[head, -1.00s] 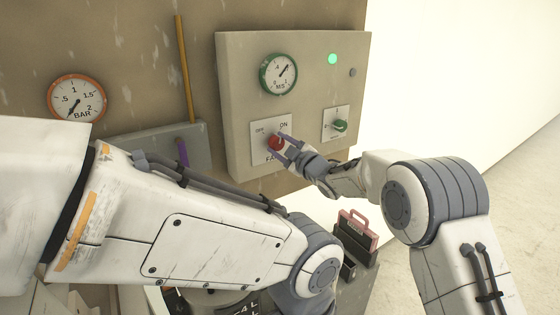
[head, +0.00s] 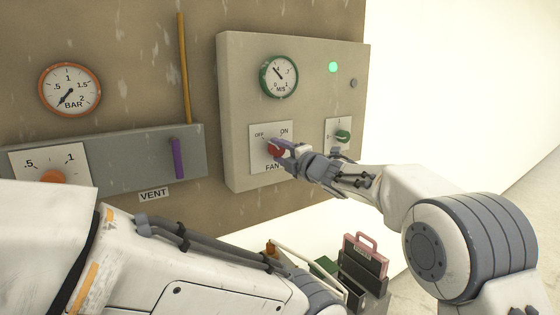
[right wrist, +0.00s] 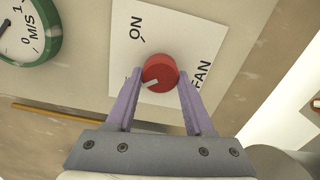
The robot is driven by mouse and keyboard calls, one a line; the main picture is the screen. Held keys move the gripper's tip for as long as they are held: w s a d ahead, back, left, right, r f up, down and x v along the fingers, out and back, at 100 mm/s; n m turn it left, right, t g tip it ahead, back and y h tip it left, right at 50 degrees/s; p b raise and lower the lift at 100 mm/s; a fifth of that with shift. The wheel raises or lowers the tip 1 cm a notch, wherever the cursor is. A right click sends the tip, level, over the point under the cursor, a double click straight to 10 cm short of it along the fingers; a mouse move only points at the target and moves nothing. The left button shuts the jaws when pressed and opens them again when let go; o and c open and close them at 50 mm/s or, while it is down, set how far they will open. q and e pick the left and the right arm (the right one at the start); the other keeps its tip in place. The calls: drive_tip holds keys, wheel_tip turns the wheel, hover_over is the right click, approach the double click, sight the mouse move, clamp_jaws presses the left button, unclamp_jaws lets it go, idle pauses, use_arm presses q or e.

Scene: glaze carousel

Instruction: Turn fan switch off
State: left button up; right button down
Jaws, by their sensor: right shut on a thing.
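The red fan knob (head: 275,151) is on a white plate (head: 257,133) marked OFF, ON and FAN, on the beige panel. My right gripper (head: 281,147) reaches it from the right. In the right wrist view, the purple fingers are shut on the sides of the red knob (right wrist: 160,70). The knob's white mark points lower left, away from the ON label (right wrist: 135,28) and towards the left finger. The OFF label is hidden there by that finger. My left arm crosses the lower left of the head view, with its gripper out of sight.
A green M/S gauge (head: 278,76) and a lit green lamp (head: 333,67) are on the panel. A green knob (head: 343,137) sits close right of my right gripper. A purple lever (head: 178,158), an orange knob (head: 53,177) and a BAR gauge (head: 70,90) are left.

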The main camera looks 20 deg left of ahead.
drive_tip(key=shift+n+b, duration=0.35)
drive_tip(key=shift+n, duration=0.25)
drive_tip(key=shift+r, duration=0.15)
drive_tip(key=shift+c, duration=1.4)
unclamp_jaws()
drive_tip(key=shift+s+d, duration=0.1)
drive_tip(key=shift+d, duration=0.1)
drive_tip(key=b+v, duration=0.3)
drive_tip(key=v, duration=0.7)
drive_tip(key=shift+s, duration=0.1)
